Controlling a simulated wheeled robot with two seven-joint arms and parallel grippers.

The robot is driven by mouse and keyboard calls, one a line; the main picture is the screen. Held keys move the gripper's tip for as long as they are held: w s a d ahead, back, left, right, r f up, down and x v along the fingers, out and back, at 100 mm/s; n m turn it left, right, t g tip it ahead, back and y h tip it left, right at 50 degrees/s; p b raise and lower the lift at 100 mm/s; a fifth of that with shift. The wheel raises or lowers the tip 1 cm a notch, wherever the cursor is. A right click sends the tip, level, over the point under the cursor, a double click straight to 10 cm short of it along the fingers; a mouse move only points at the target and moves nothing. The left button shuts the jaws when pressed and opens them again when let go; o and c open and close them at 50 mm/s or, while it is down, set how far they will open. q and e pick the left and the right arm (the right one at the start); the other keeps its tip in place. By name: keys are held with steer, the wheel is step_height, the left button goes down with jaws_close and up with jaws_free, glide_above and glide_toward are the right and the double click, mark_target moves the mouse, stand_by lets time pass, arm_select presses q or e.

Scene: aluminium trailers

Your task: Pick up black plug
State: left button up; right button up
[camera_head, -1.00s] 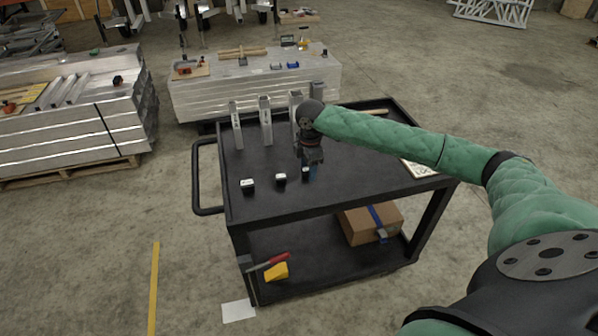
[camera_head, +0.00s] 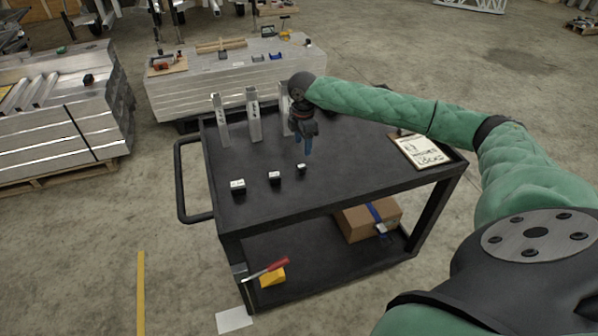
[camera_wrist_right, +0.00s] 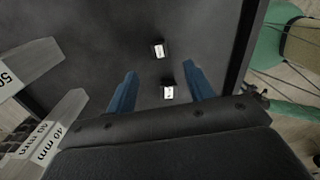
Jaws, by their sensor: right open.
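Several small black plugs with white labels stand in a row on the black cart top: a left plug (camera_head: 238,186), a middle plug (camera_head: 274,178) and a right plug (camera_head: 301,169). My right gripper (camera_head: 304,150) is above the cart, just behind the right plug, pointing down with blue fingers. In the right wrist view its fingers (camera_wrist_right: 160,88) are apart, with one plug (camera_wrist_right: 168,92) seen between them and another plug (camera_wrist_right: 158,50) farther out. Nothing is held. My left gripper is not in view.
A clipboard (camera_head: 420,150) lies at the right. A cardboard box (camera_head: 368,220) is on the lower shelf. The front middle of the top is clear.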

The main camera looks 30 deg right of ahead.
mark_target(302, 166)
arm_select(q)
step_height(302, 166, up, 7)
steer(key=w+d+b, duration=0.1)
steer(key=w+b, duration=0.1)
arm_select(e)
step_height(302, 166, down, 3)
steer(key=shift+f, duration=0.1)
steer(key=shift+w+f+p, duration=0.1)
steer(key=shift+f+p, duration=0.25)
steer(key=shift+f, duration=0.9)
steer(key=f+p, duration=0.1)
steer(key=f, duration=0.1)
steer(key=f+p, duration=0.1)
steer(key=shift+a+f, duration=0.2)
steer(key=shift+f, duration=0.2)
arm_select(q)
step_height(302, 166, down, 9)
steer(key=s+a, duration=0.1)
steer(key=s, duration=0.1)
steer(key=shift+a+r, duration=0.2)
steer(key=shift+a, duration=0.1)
arm_select(e)
steer(key=shift+f, duration=0.7)
steer(key=c, duration=1)
